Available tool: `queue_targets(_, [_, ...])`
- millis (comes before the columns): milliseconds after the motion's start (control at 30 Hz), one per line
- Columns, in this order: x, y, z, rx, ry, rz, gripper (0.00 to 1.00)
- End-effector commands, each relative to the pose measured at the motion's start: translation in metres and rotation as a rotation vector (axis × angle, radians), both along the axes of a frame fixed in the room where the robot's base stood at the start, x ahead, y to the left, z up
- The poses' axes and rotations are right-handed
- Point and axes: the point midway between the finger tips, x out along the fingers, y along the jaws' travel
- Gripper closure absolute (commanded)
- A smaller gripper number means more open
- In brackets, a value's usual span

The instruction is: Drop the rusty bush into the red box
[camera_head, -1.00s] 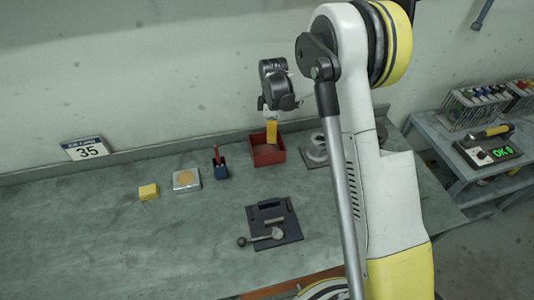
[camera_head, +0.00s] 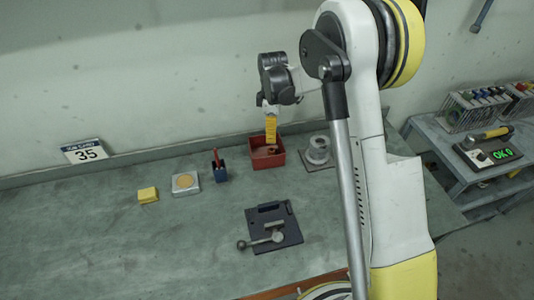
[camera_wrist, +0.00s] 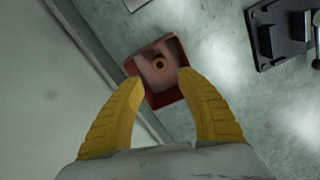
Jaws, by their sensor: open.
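The red box (camera_head: 266,160) stands on the bench near the back wall; it also shows in the wrist view (camera_wrist: 168,96). The rusty bush (camera_wrist: 159,64) is a small brown ring lying inside the red box, on its floor; it shows as a small brown spot in the head view (camera_head: 271,150). My gripper (camera_wrist: 160,80) has yellow ribbed fingers spread apart with nothing between them. In the head view my gripper (camera_head: 271,139) points down over the red box, above its floor.
A grey flanged part (camera_head: 318,152) stands right of the box. A dark plate with a lever (camera_head: 270,228) lies in front. The bench's front left is bare.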

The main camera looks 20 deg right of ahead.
Motion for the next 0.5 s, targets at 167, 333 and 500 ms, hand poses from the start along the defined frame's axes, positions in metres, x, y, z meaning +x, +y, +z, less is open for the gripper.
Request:
queue_targets(167, [0.0, 0.0, 0.042, 0.0, 0.0, 0.0, 0.57])
queue_targets(333, [0.0, 0.0, 0.071, 0.0, 0.0, 0.0, 0.57])
queue_targets(500, [0.0, 0.0, 0.085, 0.0, 0.0, 0.0, 0.57])
